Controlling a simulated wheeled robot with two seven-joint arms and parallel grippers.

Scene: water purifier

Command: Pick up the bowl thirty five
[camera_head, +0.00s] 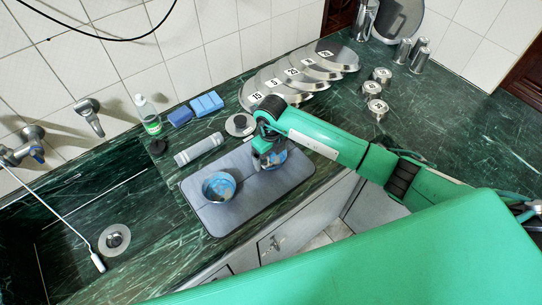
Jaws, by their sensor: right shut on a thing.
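My right gripper (268,158) is in the camera_head view, pointing down over the right part of the grey mat (240,212). It is shut on a blue bowl (279,158), which the gripper partly hides. I cannot tell whether this bowl touches the mat or is lifted off it. A second blue and grey bowl (219,187) stands upright on the mat, to the left of the gripper. No number can be read on either bowl. My left gripper is not in view.
A rolled grey cloth (199,150), blue sponges (206,104) and a bottle (148,115) are behind the mat. Numbered metal lids (285,78) lie at the back. Small tins (376,108) and metal cups (402,50) stand right. A sink (75,240) is at left.

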